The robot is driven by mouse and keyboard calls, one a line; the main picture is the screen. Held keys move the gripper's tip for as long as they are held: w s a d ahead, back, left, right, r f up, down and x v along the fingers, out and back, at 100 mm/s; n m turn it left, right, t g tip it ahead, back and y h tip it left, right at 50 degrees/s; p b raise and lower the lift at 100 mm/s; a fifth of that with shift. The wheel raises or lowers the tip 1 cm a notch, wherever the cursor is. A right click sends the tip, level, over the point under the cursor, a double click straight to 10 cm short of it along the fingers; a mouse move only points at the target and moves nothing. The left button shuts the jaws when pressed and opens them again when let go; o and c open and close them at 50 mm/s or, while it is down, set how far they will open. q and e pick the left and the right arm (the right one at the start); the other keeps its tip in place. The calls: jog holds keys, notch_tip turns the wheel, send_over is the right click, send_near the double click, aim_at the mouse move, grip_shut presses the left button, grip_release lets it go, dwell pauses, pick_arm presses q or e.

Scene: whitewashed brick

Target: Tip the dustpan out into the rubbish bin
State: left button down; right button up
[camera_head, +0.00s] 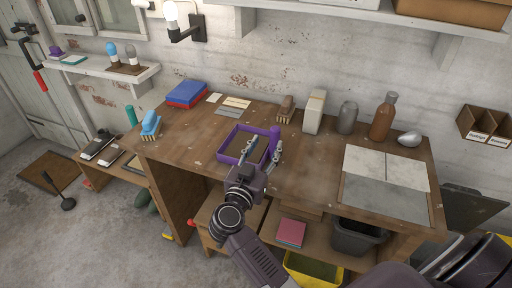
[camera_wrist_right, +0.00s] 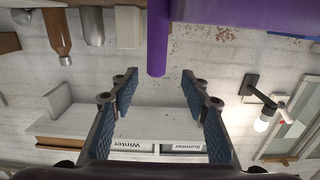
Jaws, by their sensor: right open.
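The purple dustpan (camera_head: 222,158) lies on the wooden workbench, left of its middle; my right gripper hides part of it and its contents are not clear. Its purple handle (camera_head: 275,132) is at its right back corner. In the right wrist view the handle (camera_wrist_right: 159,45) points down toward the gap between my fingertips. My right gripper (camera_head: 265,149) is open and empty, over the dustpan's right side; it also shows in the right wrist view (camera_wrist_right: 157,85). A dark grey bin (camera_head: 357,238) stands below the bench's right part. My left gripper is not in view.
A brown bottle (camera_head: 382,118), a grey canister (camera_head: 347,117), a pale box (camera_head: 315,111) and a brush (camera_head: 285,108) stand along the back. A grey board (camera_head: 383,184) covers the right side. A yellow container (camera_head: 315,268) is below. The bench's left front is clear.

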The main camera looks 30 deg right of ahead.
aim_at(274, 136)
jog(key=x, duration=0.3)
jog(key=p+x, duration=0.1)
jog(key=x, duration=0.2)
jog(key=shift+d+f, duration=0.1)
jog(key=shift+d, duration=0.4)
jog(key=shift+w+d+f, duration=0.1)
jog(key=shift+w+d, duration=0.15)
jog(key=shift+d, duration=0.05)
grip_shut()
